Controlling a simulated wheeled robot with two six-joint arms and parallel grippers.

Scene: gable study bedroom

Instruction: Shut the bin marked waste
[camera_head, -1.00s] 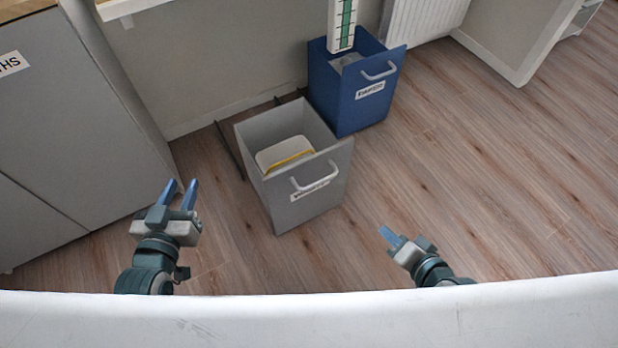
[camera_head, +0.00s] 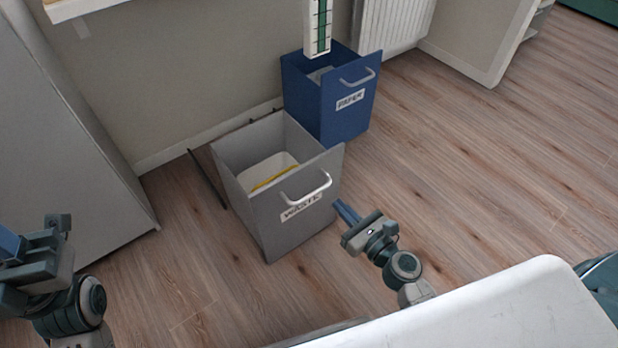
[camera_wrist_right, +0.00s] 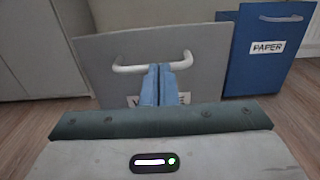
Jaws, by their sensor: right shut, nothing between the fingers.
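The grey bin marked WASTE (camera_head: 290,228) is a pull-out box on floor rails, with a white handle (camera_head: 305,187) on its front. It is drawn out, and a white container with a yellow edge (camera_head: 270,172) shows inside. In the right wrist view the waste bin's front panel (camera_wrist_right: 205,60) is straight ahead. My right gripper (camera_head: 345,210) is shut and empty, just right of the bin's front; the wrist view shows its blue fingers (camera_wrist_right: 158,84) in front of the handle and label. Contact cannot be told. My left gripper (camera_head: 12,243) is at the left edge, its fingers partly cut off.
A blue bin marked PAPER (camera_head: 348,108) stands open behind and right of the waste bin. A grey cabinet (camera_head: 70,140) is at the left, a white radiator (camera_head: 392,28) at the back. The wooden floor (camera_head: 470,150) on the right is clear.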

